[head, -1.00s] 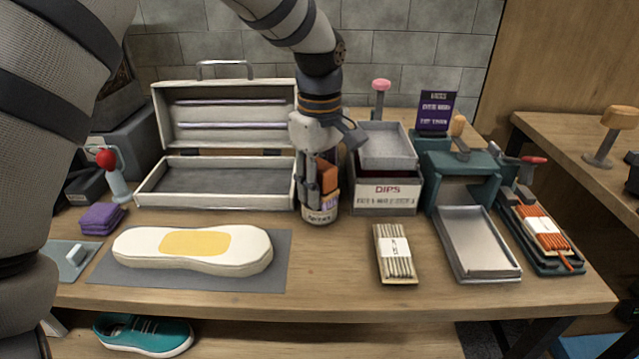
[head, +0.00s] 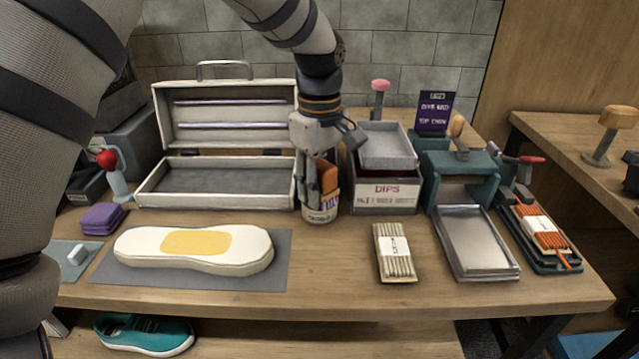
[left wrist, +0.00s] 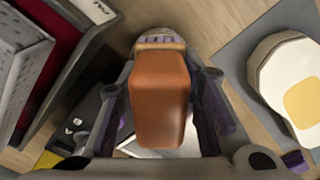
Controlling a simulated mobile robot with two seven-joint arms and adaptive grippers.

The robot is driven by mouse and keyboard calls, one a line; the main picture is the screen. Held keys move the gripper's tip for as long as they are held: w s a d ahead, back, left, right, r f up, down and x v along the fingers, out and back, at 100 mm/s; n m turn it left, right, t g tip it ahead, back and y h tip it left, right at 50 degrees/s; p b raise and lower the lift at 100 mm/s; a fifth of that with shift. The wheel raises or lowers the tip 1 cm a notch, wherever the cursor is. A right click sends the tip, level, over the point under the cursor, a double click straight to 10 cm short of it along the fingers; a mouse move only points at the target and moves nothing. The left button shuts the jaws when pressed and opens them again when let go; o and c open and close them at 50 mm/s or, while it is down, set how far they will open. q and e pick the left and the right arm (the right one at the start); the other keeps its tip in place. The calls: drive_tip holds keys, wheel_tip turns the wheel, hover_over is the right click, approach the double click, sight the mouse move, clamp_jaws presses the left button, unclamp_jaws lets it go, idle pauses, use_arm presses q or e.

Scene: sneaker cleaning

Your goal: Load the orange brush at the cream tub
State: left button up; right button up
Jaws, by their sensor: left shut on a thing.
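The orange brush (head: 328,178) is held upright in my left gripper (head: 318,182), at the mouth of the cream tub (head: 320,212). In the left wrist view, the brush's orange block (left wrist: 160,100) fills the space between the two fingers of my gripper (left wrist: 160,115), which are shut on it. The tub's labelled rim (left wrist: 160,40) shows just beyond the block. The bristles are hidden, so I cannot tell how far they reach into the tub. My right gripper is not in view.
The white open case (head: 225,185) stands left of the tub, and the DIPS box (head: 386,198) stands close on its right. A cream sole-shaped form (head: 140,249) lies on a grey mat (head: 250,278). A bundle of swabs (head: 396,253) lies front right. The table between is clear.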

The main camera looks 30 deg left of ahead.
sight(319, 163)
use_arm(q)
wheel_tip(319, 163, up, 4)
drive_tip(key=shift+r+p, duration=0.25)
drive_tip(key=shift+p, duration=0.2)
drive_tip(key=shift+r, duration=1.2)
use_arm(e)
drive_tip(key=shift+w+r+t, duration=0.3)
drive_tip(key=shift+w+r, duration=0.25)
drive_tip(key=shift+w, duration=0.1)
